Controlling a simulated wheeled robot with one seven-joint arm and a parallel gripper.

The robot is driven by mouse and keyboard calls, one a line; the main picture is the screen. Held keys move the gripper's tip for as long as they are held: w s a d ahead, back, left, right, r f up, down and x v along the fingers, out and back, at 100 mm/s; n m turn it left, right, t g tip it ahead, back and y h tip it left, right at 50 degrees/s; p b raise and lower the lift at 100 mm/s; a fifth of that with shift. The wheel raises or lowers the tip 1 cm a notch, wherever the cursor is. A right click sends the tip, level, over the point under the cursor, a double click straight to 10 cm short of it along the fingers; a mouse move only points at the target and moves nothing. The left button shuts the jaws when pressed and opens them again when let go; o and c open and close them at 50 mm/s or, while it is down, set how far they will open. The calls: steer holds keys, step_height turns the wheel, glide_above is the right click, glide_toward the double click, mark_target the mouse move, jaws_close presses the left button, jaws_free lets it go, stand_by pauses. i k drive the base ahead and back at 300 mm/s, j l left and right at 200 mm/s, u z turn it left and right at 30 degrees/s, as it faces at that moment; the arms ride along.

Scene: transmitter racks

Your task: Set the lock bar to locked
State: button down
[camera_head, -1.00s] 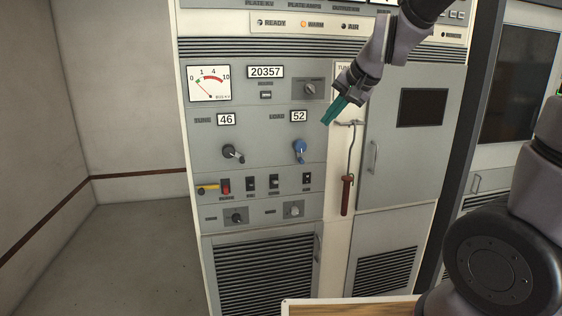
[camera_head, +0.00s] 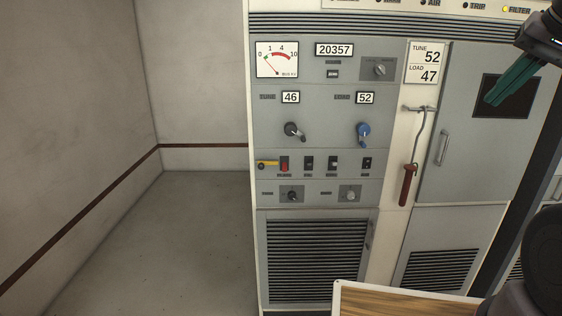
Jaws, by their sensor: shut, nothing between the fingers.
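A small yellow bar with a dark end (camera_head: 266,164), which looks like the lock bar, lies roughly level at the left of the switch row on the grey transmitter panel. Its right end is beside a red switch (camera_head: 284,164). I cannot tell from its looks whether it counts as locked. My gripper (camera_head: 492,100), with green fingers, is shut and empty. It is at the upper right, in front of the cabinet door's dark window, far to the right of the yellow bar and higher in the picture.
A black crank (camera_head: 292,131) and a blue crank (camera_head: 363,132) stick out above the switches. A hook rod with a red handle (camera_head: 406,185) hangs right of the panel. A wooden-topped surface (camera_head: 400,300) is at the bottom. Floor left of the cabinet is clear.

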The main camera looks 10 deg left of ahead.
mark_target(261, 164)
steer(key=k+j+u, duration=0.2)
steer(key=j, duration=0.45)
steer(key=j+u, duration=0.25)
steer(key=j, duration=0.4)
steer(key=i, duration=0.05)
